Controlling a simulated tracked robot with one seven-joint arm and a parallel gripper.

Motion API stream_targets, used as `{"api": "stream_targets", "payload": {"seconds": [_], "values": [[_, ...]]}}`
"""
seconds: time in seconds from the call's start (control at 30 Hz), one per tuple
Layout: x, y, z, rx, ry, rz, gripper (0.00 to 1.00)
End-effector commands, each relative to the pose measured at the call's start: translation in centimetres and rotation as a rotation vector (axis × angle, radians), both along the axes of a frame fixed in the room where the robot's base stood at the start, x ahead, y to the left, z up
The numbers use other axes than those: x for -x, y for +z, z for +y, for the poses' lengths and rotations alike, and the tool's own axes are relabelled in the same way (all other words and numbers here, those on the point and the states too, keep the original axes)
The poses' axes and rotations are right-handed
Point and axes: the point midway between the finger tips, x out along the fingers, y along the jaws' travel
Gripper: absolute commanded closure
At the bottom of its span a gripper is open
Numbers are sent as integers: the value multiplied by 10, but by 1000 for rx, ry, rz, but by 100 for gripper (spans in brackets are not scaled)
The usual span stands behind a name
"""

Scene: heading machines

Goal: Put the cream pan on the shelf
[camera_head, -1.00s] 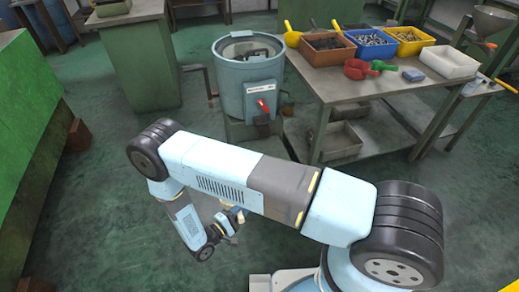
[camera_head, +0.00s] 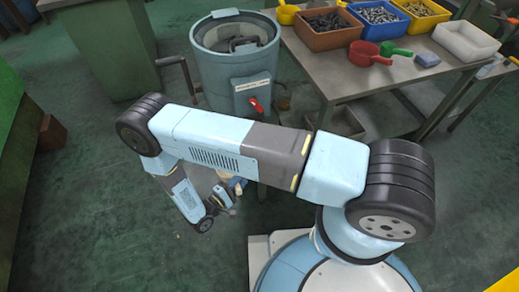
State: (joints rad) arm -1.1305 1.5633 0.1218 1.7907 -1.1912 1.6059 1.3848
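A pale, cream-white rectangular pan (camera_head: 466,44) stands upright on the right end of the grey worktable (camera_head: 345,80). I cannot tell for sure which one the task calls the cream pan. My gripper (camera_head: 230,191) hangs low over the floor in front of the blue drum, well apart from both. It is small and partly hidden, so its opening is unclear.
The blue drum machine (camera_head: 240,70) with a red lever stands left of the table. Orange (camera_head: 325,38), blue (camera_head: 376,24) and yellow (camera_head: 422,16) bins, a red scoop (camera_head: 367,54) and a green scoop (camera_head: 395,50) crowd the tabletop. Green floor at front left is clear.

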Motion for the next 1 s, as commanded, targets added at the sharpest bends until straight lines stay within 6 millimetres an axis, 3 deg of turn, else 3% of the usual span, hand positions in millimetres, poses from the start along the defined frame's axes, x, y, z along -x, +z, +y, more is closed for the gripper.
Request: {"api": "stream_targets", "payload": {"seconds": [0.7,1.0], "values": [[-98,0,-100,1,5,0,100],[-115,0,-117,1,7,-1,100]]}}
